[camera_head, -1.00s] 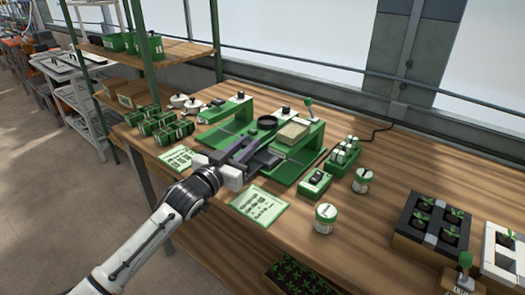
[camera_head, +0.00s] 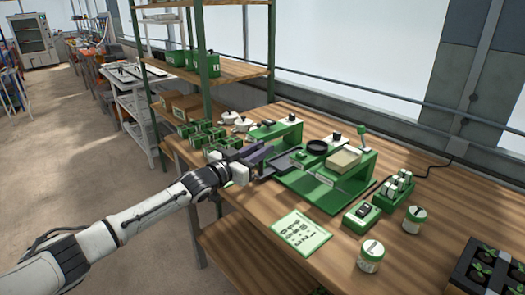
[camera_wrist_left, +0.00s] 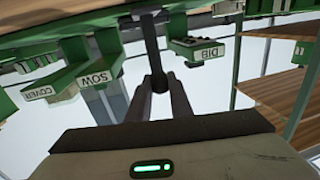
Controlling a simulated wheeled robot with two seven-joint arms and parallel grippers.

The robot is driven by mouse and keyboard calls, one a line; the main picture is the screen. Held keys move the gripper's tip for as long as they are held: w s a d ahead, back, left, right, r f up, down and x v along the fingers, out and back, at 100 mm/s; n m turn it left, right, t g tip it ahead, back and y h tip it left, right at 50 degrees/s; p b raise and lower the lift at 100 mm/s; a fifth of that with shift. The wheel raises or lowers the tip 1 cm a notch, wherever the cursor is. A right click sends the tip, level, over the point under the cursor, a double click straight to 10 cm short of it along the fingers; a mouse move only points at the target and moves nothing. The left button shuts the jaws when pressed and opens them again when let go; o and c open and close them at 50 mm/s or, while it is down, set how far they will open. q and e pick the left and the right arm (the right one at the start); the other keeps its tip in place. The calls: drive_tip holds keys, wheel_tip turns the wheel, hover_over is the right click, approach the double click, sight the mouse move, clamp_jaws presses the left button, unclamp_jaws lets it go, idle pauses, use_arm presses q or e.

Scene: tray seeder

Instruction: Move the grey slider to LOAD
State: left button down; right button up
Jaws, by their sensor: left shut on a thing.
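The green seeder (camera_head: 310,190) stands on the wooden bench. It has a raised arch at its left, a round black sieve (camera_head: 317,147) in the middle and a tan block (camera_head: 344,159) at the right. The dark grey slider (camera_head: 280,163) is at the seeder's left part, by the arch. My left gripper (camera_head: 264,153) is at the slider's front left and is shut on its handle. In the left wrist view a dark bar (camera_wrist_left: 151,45) runs down between the fingers (camera_wrist_left: 160,85). DIB, SOW and COVER labels show there upside down. I cannot read a LOAD label. My right gripper is out of view.
A printed card (camera_head: 300,233) lies in front of the seeder. Green pots (camera_head: 205,133) stand to its left, and a switch box (camera_head: 361,215), bottle rack (camera_head: 393,190) and jars (camera_head: 372,255) to its right. A shelf (camera_head: 235,72) rises behind left.

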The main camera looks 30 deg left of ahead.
use_arm(q)
drive_tip(key=c, duration=1.6)
unclamp_jaws()
drive_tip(key=shift+s, duration=0.1)
drive_tip(key=s, duration=0.3)
drive_tip(key=s+a, duration=0.1)
drive_tip(key=s, duration=0.2)
drive_tip(key=s+a, duration=0.1)
drive_tip(key=s, duration=0.3)
